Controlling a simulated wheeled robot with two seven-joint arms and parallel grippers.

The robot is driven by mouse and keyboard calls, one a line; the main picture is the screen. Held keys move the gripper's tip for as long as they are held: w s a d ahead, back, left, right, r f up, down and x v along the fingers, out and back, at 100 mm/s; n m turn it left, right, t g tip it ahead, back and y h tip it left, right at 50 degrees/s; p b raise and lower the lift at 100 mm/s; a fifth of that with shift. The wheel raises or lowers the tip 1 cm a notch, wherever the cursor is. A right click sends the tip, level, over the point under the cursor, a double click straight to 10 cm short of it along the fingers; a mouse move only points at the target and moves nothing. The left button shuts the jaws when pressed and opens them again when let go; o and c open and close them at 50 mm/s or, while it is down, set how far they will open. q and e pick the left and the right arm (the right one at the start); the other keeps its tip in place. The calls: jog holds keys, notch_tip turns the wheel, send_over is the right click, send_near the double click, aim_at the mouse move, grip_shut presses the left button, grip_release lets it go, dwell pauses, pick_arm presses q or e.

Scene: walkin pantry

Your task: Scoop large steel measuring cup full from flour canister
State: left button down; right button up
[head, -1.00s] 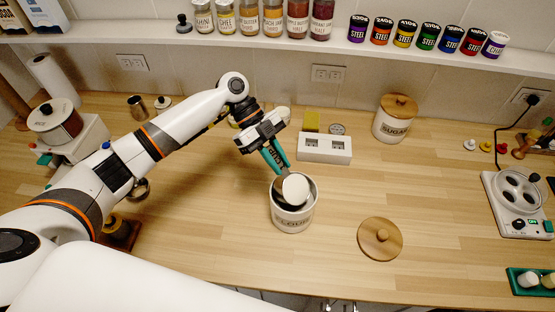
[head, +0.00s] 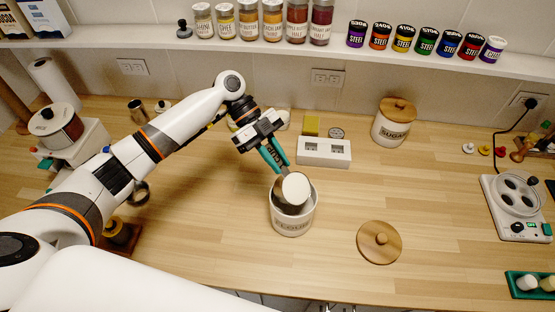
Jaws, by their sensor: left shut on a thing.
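The white flour canister (head: 294,222) stands open on the wooden counter. The steel measuring cup (head: 291,192) is at the canister's mouth and its round top shows white, as if filled with flour. My left gripper (head: 275,160) is shut on the cup's handle, just above and behind the canister. Whether the cup's lower part is still inside the canister or just above its rim, I cannot tell. A round wooden lid (head: 379,242) lies on the counter to the right of the canister. My right gripper is not in view.
A white sugar canister (head: 393,127) with a wooden lid stands at the back. A white box (head: 323,153) sits behind the flour canister. A white appliance (head: 517,207) with a cord is at the right. The counter between is clear.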

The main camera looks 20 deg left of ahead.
pick_arm(q)
jog(key=shift+w+a+g+h+b, duration=0.15)
jog(key=shift+a+g+h+b, duration=0.2)
jog(key=shift+h+b, duration=0.45)
jog(key=shift+r, duration=0.15)
jog(key=shift+a+h+b, duration=0.1)
jog(key=shift+h+b, duration=0.2)
jog(key=shift+b, duration=0.2)
jog(key=shift+w+a+g+h+b, duration=0.3)
jog(key=shift+g+h+b, duration=0.4)
jog(key=shift+b, duration=0.6)
jog(key=shift+a+h+b, duration=0.2)
jog(key=shift+h+b, duration=0.2)
jog(key=shift+b, duration=0.1)
